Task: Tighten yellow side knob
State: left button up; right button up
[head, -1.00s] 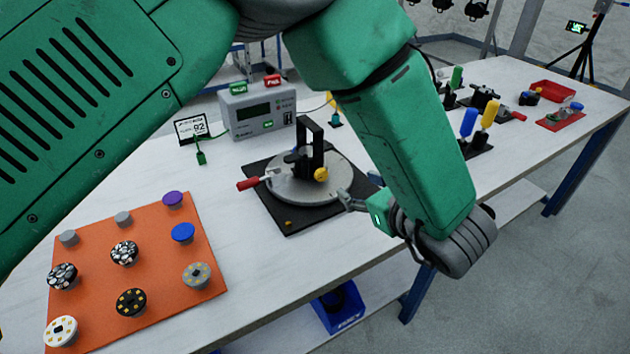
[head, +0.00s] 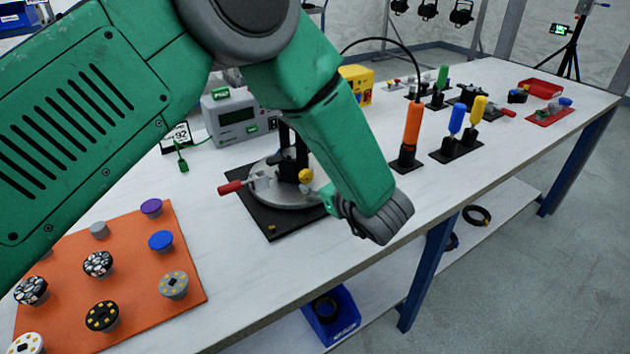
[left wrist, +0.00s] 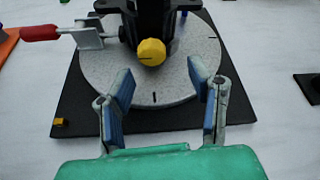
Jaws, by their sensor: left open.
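The yellow side knob (head: 305,175) sits low on the near side of a black upright fixture (head: 287,150). The fixture stands on a round grey plate (head: 270,197) over a black base mat (head: 272,226). In the left wrist view the knob (left wrist: 151,52) is beyond and slightly left of the middle of my left gripper (left wrist: 164,94). The gripper's blue-padded fingers are apart, with nothing between them and not touching the knob. My right gripper is not in view.
A red-handled clamp (head: 232,187) points left from the plate. An orange mat (head: 130,290) with several round parts lies at left. A grey meter box (head: 238,118) stands behind. An orange-handled tool (head: 411,128) stands upright to the right. The table between is clear.

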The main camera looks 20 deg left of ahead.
aim_at(309, 178)
pick_arm(q)
jog(key=a, duration=0.1)
jog(key=w+a, duration=0.1)
jog(key=a+f, duration=0.1)
jog(key=shift+w+f, duration=0.1)
jog(key=shift+w, duration=0.2)
jog(key=shift+a+f, duration=0.1)
jog(key=shift+a, duration=0.4)
jog(key=shift+d, duration=0.8)
grip_shut()
jog(key=shift+a, duration=0.35)
jog(key=shift+w+d+m+g+y, duration=0.15)
jog(key=shift+m+g+y, duration=0.4)
jog(key=shift+m, duration=0.65)
jog(key=shift+m+g+y, duration=0.45)
jog(key=shift+m+g, duration=0.1)
jog(key=shift+m, duration=0.45)
